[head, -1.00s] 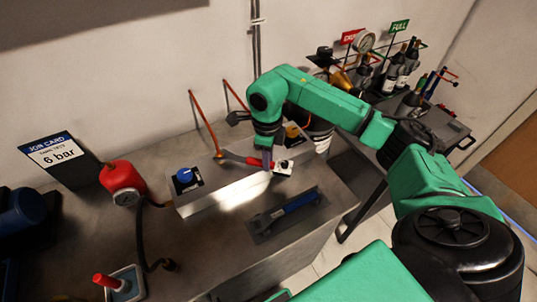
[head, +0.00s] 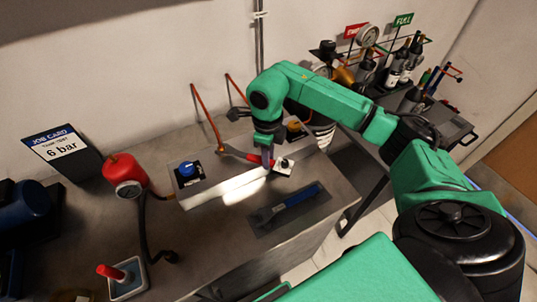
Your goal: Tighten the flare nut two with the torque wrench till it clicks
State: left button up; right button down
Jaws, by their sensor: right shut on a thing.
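The torque wrench (head: 238,154) has a red handle and lies low over the pale metal block (head: 215,190). Its left end is at the foot of the left copper pipe (head: 205,118), where the flare nut is too small to make out. I cannot tell whether the wrench head is seated on it. My right gripper (head: 268,163) points down and is shut on the red handle near its right end; the jaws partly hide it. A second copper pipe (head: 236,90) stands to the right, its lower end partly behind my arm. My left gripper is not in view.
A blue knob (head: 187,169) sits on the block's left end. A blue-handled spanner (head: 290,206) lies on a dark mat in front. A red gauge pump (head: 125,172) with a hose stands left, by the job card (head: 62,150). Bottles and gauges crowd the right back.

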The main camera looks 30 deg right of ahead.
jog(key=shift+s+a+m, duration=0.6)
jog(key=shift+a+m, duration=0.25)
jog(key=shift+s+a+m, duration=0.6)
jog(key=shift+a+m, duration=0.25)
dwell(1.3)
jog(key=shift+d, duration=0.1)
jog(key=shift+w+d+n+b, duration=0.55)
jog(key=shift+d+n+b, duration=0.05)
jog(key=shift+d+n, duration=0.2)
jog(key=shift+d, duration=0.1)
jog(key=shift+d, duration=0.1)
dwell(0.3)
jog(key=s+d+r+p, duration=0.1)
jog(key=s+d+r, duration=0.1)
jog(key=s+r, duration=0.2)
jog(key=shift+d+r, duration=0.3)
dwell(1.2)
jog(key=shift+f, duration=0.1)
